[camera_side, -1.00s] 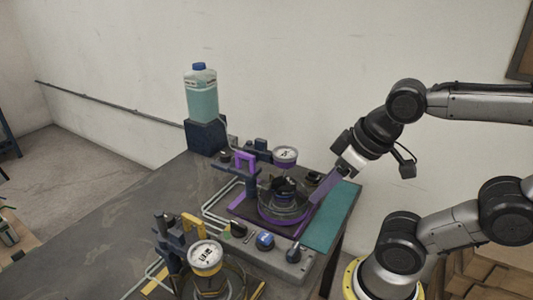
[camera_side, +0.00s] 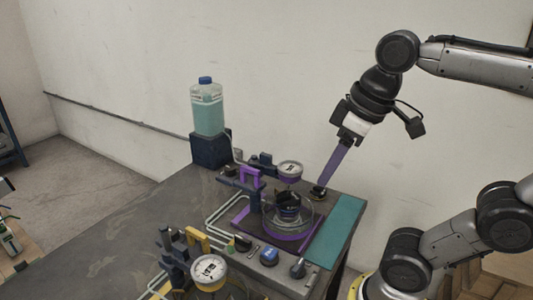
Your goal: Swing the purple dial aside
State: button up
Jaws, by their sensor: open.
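The purple-trimmed dial (camera_side: 290,169) is a round gauge with a white face and a purple band. It sits above a clear round bowl (camera_side: 288,222) with a purple ring and a dark part inside. It stands by a dark post with a purple bracket (camera_side: 250,177), to its left. My gripper (camera_side: 322,182) comes down from the upper right, to the right of the dial and apart from it. A long purple piece extends down from its white mount, its lower end close to a small black knob (camera_side: 317,193). The gap between the fingers is hard to see.
A second station with a yellow-trimmed dial (camera_side: 208,270) stands at the front left. A jug of teal liquid (camera_side: 207,108) stands on a dark block behind. A control box with a blue knob (camera_side: 269,256) lies in front. A teal strip (camera_side: 335,230) runs along the right.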

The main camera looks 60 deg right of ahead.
jog(key=w+d+r+g, duration=0.2)
jog(key=w+r, duration=0.4)
jog(key=r, duration=0.2)
jog(key=m+g, duration=0.1)
jog(key=g, duration=0.1)
send_over(266, 154)
notch_tip(266, 154, down, 14)
jog(key=shift+f, duration=0.1)
grip_shut()
dwell(1.1)
